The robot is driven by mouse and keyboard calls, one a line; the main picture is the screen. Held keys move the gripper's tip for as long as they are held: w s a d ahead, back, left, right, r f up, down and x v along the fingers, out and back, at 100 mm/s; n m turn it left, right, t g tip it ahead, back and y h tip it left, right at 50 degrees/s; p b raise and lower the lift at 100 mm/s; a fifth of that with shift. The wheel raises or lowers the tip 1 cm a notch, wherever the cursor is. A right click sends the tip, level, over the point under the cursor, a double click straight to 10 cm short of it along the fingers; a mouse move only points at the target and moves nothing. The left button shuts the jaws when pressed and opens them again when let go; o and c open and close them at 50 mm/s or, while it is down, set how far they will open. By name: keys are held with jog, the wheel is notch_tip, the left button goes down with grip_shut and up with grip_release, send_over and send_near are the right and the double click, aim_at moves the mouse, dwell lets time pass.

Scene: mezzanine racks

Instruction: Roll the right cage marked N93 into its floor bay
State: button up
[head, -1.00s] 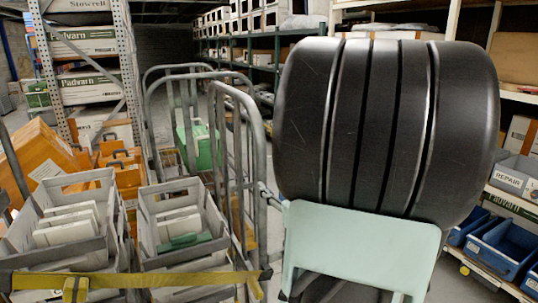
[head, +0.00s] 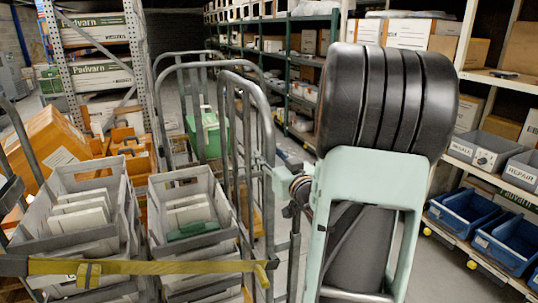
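A grey tube-frame roll cage (head: 268,120) stands close in front of me, left of centre, holding grey totes (head: 190,262) of white cartons. A yellow strap (head: 150,267) crosses its near side. No N93 mark is readable in view, and no floor bay marking shows. My gripper (head: 264,166) is at the cage's right upright, partly hidden behind my own pale green and black arm. It appears to touch the upright, but its finger opening is too small and covered to tell.
More cage frames (head: 185,62) stand behind, with a green container (head: 207,133) among them. Orange boxes (head: 52,141) are at left. A rack with blue bins (head: 466,211) lines the right side. An aisle runs back between racks; grey floor shows right of my arm.

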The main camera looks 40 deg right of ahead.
jog(key=shift+w, duration=0.15)
jog(key=shift+c, duration=0.6)
grip_shut()
jog(key=shift+f, duration=0.15)
